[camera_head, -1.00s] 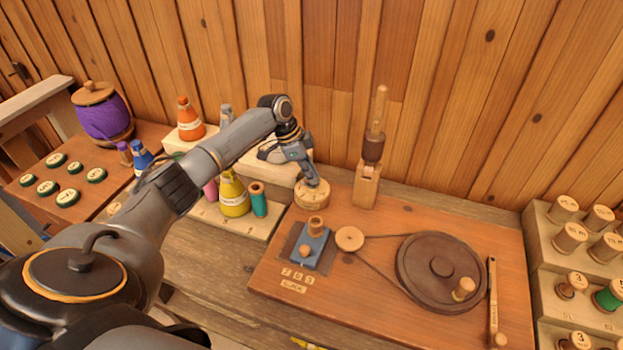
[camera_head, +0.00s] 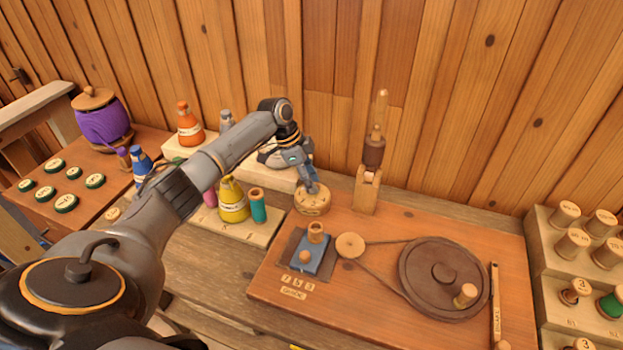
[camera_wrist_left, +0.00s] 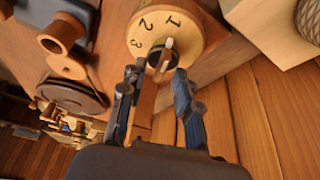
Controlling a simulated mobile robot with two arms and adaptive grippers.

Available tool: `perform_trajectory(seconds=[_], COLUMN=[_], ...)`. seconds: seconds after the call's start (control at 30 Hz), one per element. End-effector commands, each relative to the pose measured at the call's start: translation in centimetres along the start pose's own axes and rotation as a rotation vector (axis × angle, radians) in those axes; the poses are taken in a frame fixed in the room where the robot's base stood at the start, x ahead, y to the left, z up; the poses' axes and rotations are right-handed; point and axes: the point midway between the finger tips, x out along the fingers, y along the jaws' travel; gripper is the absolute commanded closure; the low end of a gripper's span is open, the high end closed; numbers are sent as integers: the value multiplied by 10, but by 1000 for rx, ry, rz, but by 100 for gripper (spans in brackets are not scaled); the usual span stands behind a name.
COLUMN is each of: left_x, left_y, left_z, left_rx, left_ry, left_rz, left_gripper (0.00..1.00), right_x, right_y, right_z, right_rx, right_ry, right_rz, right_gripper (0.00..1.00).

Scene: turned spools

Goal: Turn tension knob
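The tension knob is a small dark hub with a pale pointer bar (camera_wrist_left: 161,57) on a round wooden dial (camera_head: 313,203), at the back left corner of the winder board (camera_head: 385,285). In the left wrist view the dial (camera_wrist_left: 187,42) shows the numbers 1, 2 and 3. My left gripper (camera_head: 313,187) points down at the dial from above and hides the hub in the head view. In the wrist view its two fingers (camera_wrist_left: 158,78) are apart, one toward each side of the pointer bar, with nothing held. Whether they touch the hub is unclear. My right gripper is not in view.
A wooden post with a dark spool (camera_head: 373,150) stands just right of the dial. A blue guide block (camera_head: 318,262) and a belt-driven wheel (camera_head: 425,270) are on the board. Yellow (camera_head: 233,207) and teal (camera_head: 258,210) thread cones stand close on the left.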

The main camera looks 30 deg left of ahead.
Motion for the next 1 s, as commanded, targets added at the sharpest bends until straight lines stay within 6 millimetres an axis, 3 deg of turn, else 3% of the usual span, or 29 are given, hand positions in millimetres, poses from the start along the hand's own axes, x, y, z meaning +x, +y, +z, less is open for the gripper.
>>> perform_trajectory(seconds=[0.27, 0.7, 1.0], left_x=[-11, -98, -120], left_y=[-1, -1, 0], left_z=[0, 0, 0], left_rx=[0, 0, 0], left_ry=[1, 1, 0], left_rz=[-2, -4, 0], left_gripper=[68, 68, 68], right_x=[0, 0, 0], right_y=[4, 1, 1], right_z=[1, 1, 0], right_rx=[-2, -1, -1], right_ry=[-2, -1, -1], right_rz=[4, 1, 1], right_gripper=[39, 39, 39])
